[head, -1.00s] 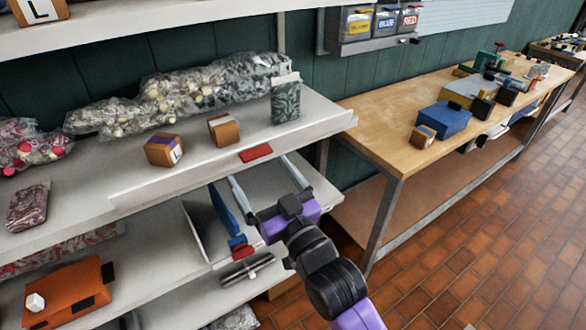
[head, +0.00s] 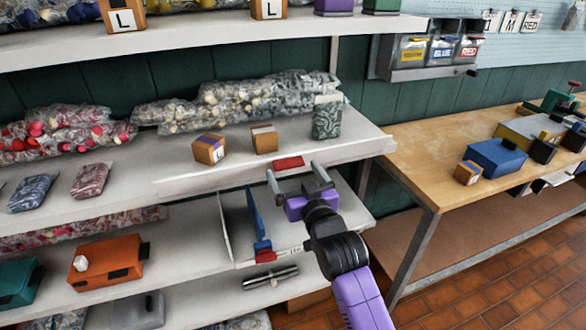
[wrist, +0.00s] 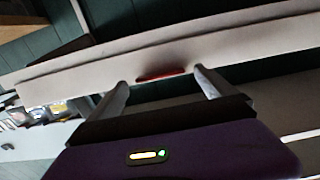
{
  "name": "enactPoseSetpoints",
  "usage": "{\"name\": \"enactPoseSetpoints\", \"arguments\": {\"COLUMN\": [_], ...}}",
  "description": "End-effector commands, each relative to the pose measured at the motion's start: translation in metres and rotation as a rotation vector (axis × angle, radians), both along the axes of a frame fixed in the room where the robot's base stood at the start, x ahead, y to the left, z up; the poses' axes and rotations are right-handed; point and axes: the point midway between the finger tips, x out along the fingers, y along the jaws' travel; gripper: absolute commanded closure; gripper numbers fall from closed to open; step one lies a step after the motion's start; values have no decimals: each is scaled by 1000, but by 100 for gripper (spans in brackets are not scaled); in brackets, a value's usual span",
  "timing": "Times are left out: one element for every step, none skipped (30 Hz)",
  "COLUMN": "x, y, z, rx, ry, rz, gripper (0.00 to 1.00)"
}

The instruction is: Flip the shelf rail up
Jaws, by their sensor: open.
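The shelf rail (head: 226,176) is a long pale strip along the front edge of the middle shelf, with a red tab (head: 288,163) near its right part. In the wrist view the rail (wrist: 90,68) crosses the picture at a slant, and its red tab (wrist: 160,73) shows between my fingers. My gripper (head: 293,171) is open and empty, just in front of and slightly below the tab. In the wrist view its fingertips (wrist: 160,79) lie either side of the tab; I cannot tell whether they touch the rail.
On the middle shelf (head: 180,178) stand two small brown boxes (head: 210,149), a patterned packet (head: 327,118) and bagged goods (head: 250,100). Below are a blue upright panel (head: 256,218) and a metal cylinder (head: 270,277). A wooden workbench (head: 430,150) stands at right.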

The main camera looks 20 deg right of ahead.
Motion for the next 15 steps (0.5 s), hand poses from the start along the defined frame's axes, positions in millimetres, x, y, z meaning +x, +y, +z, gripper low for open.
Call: {"name": "enactPoseSetpoints", "arguments": {"x": [6, 8, 11, 13, 14, 15, 16, 16, 16, 16, 16, 16, 16, 16, 16], "y": [0, 0, 0, 0, 0, 0, 0, 0, 0, 0, 0, 0, 0, 0, 0], "z": [1, 1, 1, 1, 1, 0, 0, 0, 0, 0, 0, 0, 0, 0, 0], "rx": [0, 0, 0, 0, 0, 0, 0, 0, 0, 0, 0, 0, 0, 0, 0], "ry": [-1, -1, -1, -1, -1, -1, -1, 0, 0, 0, 0, -1, -1, -1, -1], "rz": [0, 0, 0, 0, 0, 0, 0, 0, 0, 0, 0, 0, 0, 0, 0], "gripper": [5, 5, 5, 5, 5, 5, 5, 5, 5, 5, 5, 5, 5, 5, 11]}}
